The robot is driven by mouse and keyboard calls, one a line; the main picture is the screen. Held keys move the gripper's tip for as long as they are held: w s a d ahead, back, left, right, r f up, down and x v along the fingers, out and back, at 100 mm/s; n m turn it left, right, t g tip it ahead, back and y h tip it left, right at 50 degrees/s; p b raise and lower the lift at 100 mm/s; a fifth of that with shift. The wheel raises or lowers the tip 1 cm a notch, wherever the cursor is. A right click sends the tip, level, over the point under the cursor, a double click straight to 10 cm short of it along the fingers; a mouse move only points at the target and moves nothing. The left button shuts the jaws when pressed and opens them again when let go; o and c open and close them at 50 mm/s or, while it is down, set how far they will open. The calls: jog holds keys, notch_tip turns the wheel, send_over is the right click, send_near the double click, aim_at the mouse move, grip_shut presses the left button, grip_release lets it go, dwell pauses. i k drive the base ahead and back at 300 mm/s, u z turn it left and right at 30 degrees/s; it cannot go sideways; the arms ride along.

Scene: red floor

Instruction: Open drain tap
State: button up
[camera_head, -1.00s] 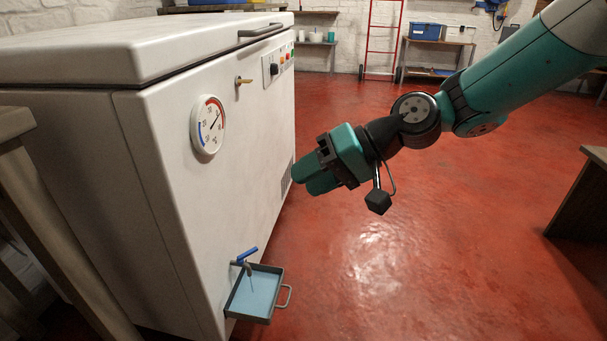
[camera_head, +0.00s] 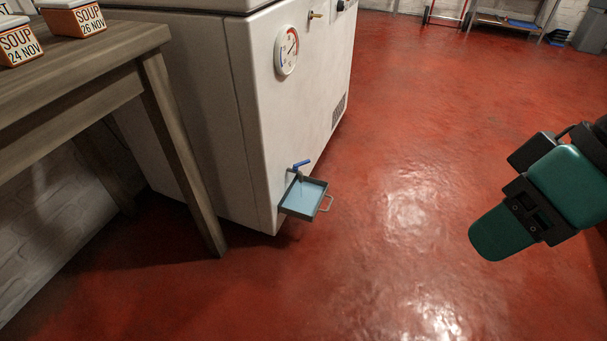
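The drain tap (camera_head: 300,165) has a blue lever and sits low on the front of the white chest freezer (camera_head: 240,130). A small grey tray (camera_head: 305,196) with a handle is right below it and holds bluish water. A thin stream seems to run from the tap into the tray. My gripper (camera_head: 490,238) is at the right of the view, well apart from the tap, over open floor. Its teal fingers point down and to the left. From this angle I cannot tell whether they are apart.
A round thermometer dial (camera_head: 287,52) is on the freezer front. The red floor (camera_head: 400,190) in front is clear. Shelving (camera_head: 505,18) stands far back.

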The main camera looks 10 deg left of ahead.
aim_at(295, 167)
jog(key=z, duration=0.3)
jog(key=i, duration=1.6)
jog(key=u, duration=0.65)
